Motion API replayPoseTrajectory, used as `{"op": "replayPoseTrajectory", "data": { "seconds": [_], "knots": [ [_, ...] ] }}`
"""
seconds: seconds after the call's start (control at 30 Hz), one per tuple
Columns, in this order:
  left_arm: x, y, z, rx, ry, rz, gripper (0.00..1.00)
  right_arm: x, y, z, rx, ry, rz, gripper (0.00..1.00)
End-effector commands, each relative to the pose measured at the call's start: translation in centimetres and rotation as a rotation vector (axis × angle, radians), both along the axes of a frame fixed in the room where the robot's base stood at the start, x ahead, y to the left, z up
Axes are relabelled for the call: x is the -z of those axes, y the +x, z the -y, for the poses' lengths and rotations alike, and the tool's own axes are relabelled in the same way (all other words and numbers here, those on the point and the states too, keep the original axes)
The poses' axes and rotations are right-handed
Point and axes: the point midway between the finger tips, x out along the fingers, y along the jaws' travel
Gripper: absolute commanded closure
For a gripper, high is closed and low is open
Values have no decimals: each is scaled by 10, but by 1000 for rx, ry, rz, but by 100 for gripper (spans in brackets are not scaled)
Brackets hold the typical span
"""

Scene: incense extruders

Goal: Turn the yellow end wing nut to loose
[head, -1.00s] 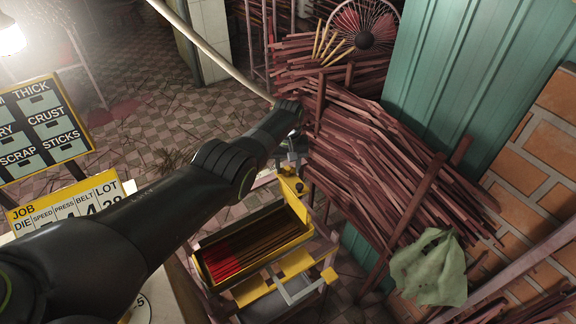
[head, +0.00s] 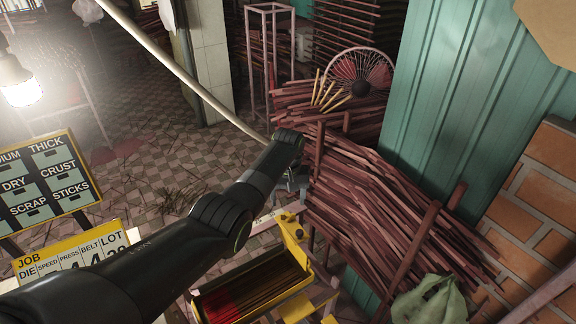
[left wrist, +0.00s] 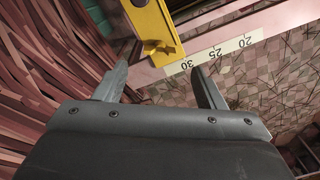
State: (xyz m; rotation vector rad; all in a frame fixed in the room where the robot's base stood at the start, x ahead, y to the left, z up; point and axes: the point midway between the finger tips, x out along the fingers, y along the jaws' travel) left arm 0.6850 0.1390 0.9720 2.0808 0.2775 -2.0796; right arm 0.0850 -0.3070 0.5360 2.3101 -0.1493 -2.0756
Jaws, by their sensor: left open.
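A yellow wing nut (head: 287,216) sits at the far end of the yellow frame that holds the tray of incense sticks (head: 245,296). In the left wrist view the yellow wing nut (left wrist: 163,48) shows on the end of a yellow bar, beside a white scale strip. My left gripper (head: 291,184) is just beyond the nut in the head view, partly hidden by my own arm. In the left wrist view its two fingers (left wrist: 160,75) are apart and empty, with the nut seen ahead between them. I see no contact with the nut. My right gripper is not in view.
A large stack of brown-red sticks (head: 375,205) stands close to the right of my gripper. A green cloth (head: 432,300) hangs at the lower right. A job board (head: 75,255) stands at the left. Patterned floor (head: 150,140) lies open behind.

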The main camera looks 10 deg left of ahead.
Motion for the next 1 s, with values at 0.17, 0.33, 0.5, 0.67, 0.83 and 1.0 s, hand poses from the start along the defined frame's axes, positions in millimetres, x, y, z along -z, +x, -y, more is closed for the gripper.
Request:
{"op": "replayPoseTrajectory", "data": {
  "seconds": [0.17, 0.33, 0.5, 0.67, 0.83, 1.0],
  "knots": [
    [-35, 2, 0, -1, 0, 6, 36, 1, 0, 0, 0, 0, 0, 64],
    [-70, 2, 0, -1, -1, 7, 36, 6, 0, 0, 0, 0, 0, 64],
    [-96, 1, 0, -1, 0, 5, 36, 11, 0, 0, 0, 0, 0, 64],
    [-109, 1, 0, -1, -1, 3, 36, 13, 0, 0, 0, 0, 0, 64],
    [-111, 0, 0, -1, 0, 2, 36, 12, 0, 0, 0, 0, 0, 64],
    [-110, 0, 0, -1, 0, 2, 36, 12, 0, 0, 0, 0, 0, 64]
  ]
}}
